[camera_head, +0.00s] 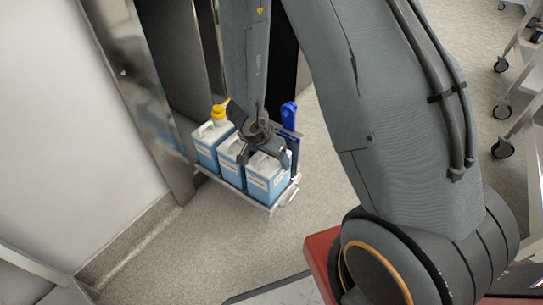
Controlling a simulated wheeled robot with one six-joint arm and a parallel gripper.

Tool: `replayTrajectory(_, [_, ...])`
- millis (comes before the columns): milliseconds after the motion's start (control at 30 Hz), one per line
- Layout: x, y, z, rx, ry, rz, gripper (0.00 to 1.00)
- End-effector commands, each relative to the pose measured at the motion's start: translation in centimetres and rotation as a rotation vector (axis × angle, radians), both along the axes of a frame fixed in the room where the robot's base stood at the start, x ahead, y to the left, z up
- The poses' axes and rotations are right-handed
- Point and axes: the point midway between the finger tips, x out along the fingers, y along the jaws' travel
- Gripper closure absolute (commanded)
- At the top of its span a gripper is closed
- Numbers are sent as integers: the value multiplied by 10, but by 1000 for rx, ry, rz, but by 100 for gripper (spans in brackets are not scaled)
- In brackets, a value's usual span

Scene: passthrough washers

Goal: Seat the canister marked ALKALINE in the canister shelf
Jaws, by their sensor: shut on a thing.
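A pull-out canister shelf (258,206) with a pale rim stands low by the dark machine opening. It carries a row of white-and-blue canisters. The left canister (207,153) has a yellow cap. The middle canister (230,171) is partly hidden behind my gripper. My gripper (266,157) points down over the right canister (265,184) and appears shut on its top, which it mostly covers. The right canister looks upright within the shelf; I cannot tell whether it rests fully on the shelf floor. The labels are too small to read, so I cannot tell which canister is marked ALKALINE.
A blue upright part (288,115) stands behind the right canister, close to my gripper. A steel door frame (180,175) and white wall (85,130) are to the left. Wheeled trolleys (520,90) stand at the right. The floor (190,255) in front of the shelf is clear.

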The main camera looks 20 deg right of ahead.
Motion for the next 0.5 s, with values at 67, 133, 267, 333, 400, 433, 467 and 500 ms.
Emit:
replayTrajectory(67, [2, 0, 2, -1, -4, 0, 88])
replayTrajectory(133, [2, 0, 2, -1, -4, 0, 88])
replayTrajectory(267, [2, 0, 2, -1, -4, 0, 11])
replayTrajectory(333, [1, 0, 1, 0, -3, 0, 4])
replayTrajectory(400, [1, 0, 1, 0, -3, 0, 4])
replayTrajectory(433, [1, 0, 1, -1, -3, 1, 4])
replayTrajectory(467, [1, 0, 1, 0, -2, 1, 4])
replayTrajectory(500, [1, 0, 1, 0, -2, 1, 4])
